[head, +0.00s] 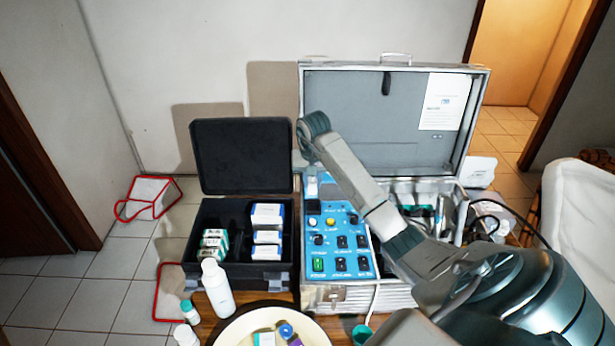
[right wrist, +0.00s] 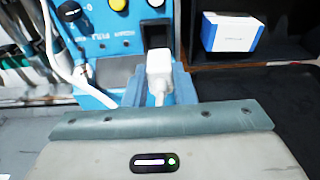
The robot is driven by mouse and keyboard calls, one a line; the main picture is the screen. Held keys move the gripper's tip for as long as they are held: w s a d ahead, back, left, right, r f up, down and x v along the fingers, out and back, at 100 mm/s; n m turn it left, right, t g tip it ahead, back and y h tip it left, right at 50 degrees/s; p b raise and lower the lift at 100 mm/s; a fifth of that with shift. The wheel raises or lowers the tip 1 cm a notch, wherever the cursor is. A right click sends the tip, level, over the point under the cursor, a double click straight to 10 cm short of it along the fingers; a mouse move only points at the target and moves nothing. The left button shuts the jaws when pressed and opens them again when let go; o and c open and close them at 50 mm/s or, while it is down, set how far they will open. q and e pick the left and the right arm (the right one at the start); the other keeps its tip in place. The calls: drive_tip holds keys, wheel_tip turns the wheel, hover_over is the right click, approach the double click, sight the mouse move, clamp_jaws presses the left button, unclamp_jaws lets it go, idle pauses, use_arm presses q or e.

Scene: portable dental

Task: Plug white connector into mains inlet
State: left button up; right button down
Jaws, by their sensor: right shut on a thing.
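The white connector (right wrist: 159,68) is between the blue fingers of my right gripper (right wrist: 160,88), with its white cable trailing back toward the wrist. The gripper is shut on it. The dark mains inlet (right wrist: 155,34) is on the blue panel, just beyond the connector's front end. The connector overlaps its near edge in the right wrist view; I cannot tell whether they touch. In the head view my right gripper (head: 311,170) hangs over the panel's upper left, with the white connector (head: 311,187) just above the dark inlet (head: 313,206). My left gripper is out of view.
The blue panel (head: 351,265) sits in an open silver case (head: 470,140). An open black case (head: 205,275) with white boxes stands close on the left. A white bottle (head: 218,290) and a round tray (head: 225,333) are in front. White cable (right wrist: 48,45) loops beside the panel.

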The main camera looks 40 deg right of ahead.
drive_tip(key=shift+s+f+b, duration=0.3)
drive_tip(key=shift+s, duration=0.25)
drive_tip(key=shift+s+f, duration=0.1)
drive_tip(key=shift+f, duration=0.25)
drive_tip(key=shift+f+b, duration=0.4)
drive_tip(key=shift+f, duration=0.1)
drive_tip(key=shift+w+f, duration=0.25)
drive_tip(key=shift+w, duration=0.25)
drive_tip(key=shift+s+d+f+b, duration=0.15)
drive_tip(key=shift+s+b, duration=0.1)
drive_tip(key=shift+b, duration=0.15)
drive_tip(key=shift+w, duration=0.1)
drive_tip(key=shift+w+f, duration=0.1)
drive_tip(key=shift+f, duration=0.1)
